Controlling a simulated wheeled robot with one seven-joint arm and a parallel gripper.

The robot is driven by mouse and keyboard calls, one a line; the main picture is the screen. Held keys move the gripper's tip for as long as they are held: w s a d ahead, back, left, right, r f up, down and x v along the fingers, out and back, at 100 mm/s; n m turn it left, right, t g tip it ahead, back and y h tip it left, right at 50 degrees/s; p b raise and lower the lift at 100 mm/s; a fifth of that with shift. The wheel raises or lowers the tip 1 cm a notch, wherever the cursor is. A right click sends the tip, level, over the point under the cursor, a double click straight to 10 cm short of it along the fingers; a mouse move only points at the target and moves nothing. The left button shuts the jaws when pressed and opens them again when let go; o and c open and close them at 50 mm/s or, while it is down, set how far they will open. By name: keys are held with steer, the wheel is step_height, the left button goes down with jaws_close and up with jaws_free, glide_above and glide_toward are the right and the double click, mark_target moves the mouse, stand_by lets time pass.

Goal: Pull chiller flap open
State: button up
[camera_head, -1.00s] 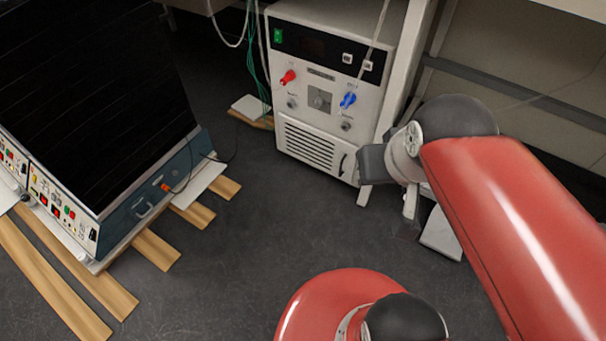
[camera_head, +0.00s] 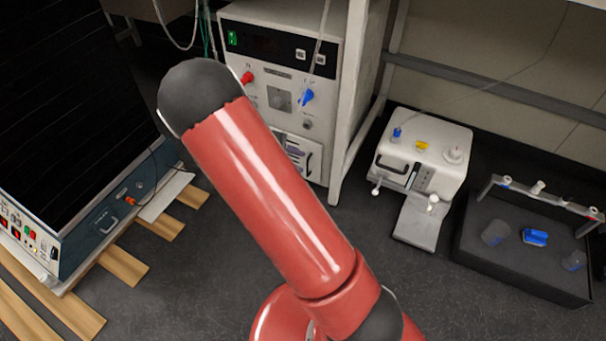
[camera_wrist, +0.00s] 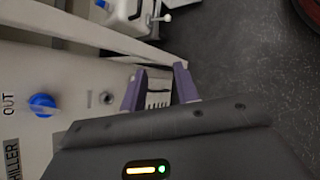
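The chiller (camera_head: 335,70) is a pale box with red and blue knobs, standing on the floor at the top middle of the head view. Its flap (camera_head: 314,150) is low on the front, largely hidden behind my red arm. A dark handle (camera_head: 309,161) shows at the flap's right edge. In the wrist view the flap's slatted vent (camera_wrist: 158,90) shows between the purple fingers of my gripper (camera_wrist: 160,70). The fingers are apart, with nothing visibly held between them. I cannot tell whether they touch the flap, which looks closed.
A white device (camera_head: 425,150) and a black tray (camera_head: 525,250) stand on the floor to the right. A pale frame post (camera_head: 350,110) is close beside the chiller. A dark-panelled unit (camera_head: 70,110) and wooden boards (camera_head: 125,265) are on the left.

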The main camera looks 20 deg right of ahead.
steer(key=w+d+f+n+t+h+b, duration=0.1)
steer(key=w+f+n+h, duration=0.15)
steer(key=f, duration=0.25)
steer(key=w+f+n+t+h, duration=0.1)
steer(key=w+f+n+h, duration=0.15)
steer(key=f, duration=0.35)
steer(key=n+t+b, duration=0.1)
steer(key=n+t, duration=0.6)
steer(key=n, duration=0.2)
glide_toward(307, 169)
steer(key=shift+h, duration=0.4)
steer(key=x, duration=0.8)
steer(key=shift+w+f, duration=0.2)
steer(key=shift+f, duration=0.05)
steer(key=shift+a, duration=0.1)
steer(key=shift+c, duration=0.2)
jaws_close()
